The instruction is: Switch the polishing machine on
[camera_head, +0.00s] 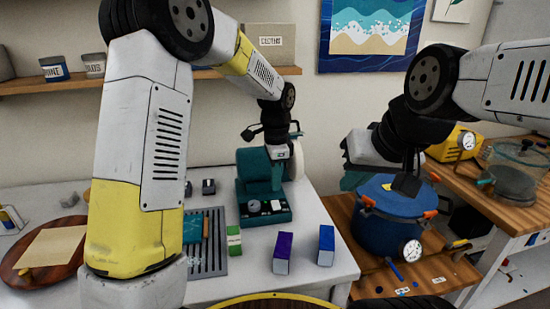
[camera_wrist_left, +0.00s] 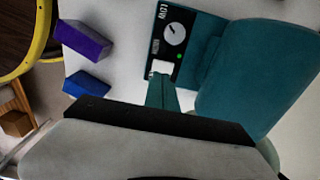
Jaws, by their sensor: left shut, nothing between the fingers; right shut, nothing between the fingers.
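The polishing machine (camera_head: 258,170) is teal and stands on the white table against the wall, with a pale wheel (camera_head: 296,160) at its right. Its dark front panel has a dial, which in the left wrist view (camera_wrist_left: 174,33) sits by the word LOW. A white switch (camera_wrist_left: 160,68) and a small green spot (camera_wrist_left: 180,56) are beside it. My left gripper (camera_wrist_left: 163,88) is shut and empty, its teal fingertips right at the switch; I cannot tell if they touch. My right gripper (camera_head: 353,181) is shut and empty, left of and above the blue pot.
A purple box (camera_head: 283,253), a blue box (camera_head: 326,245) and a green-white box (camera_head: 234,241) stand before the machine. A blue pot (camera_head: 385,225) with a gauge stands on a wooden surface at the right. A round wooden board (camera_head: 65,275) lies at the left.

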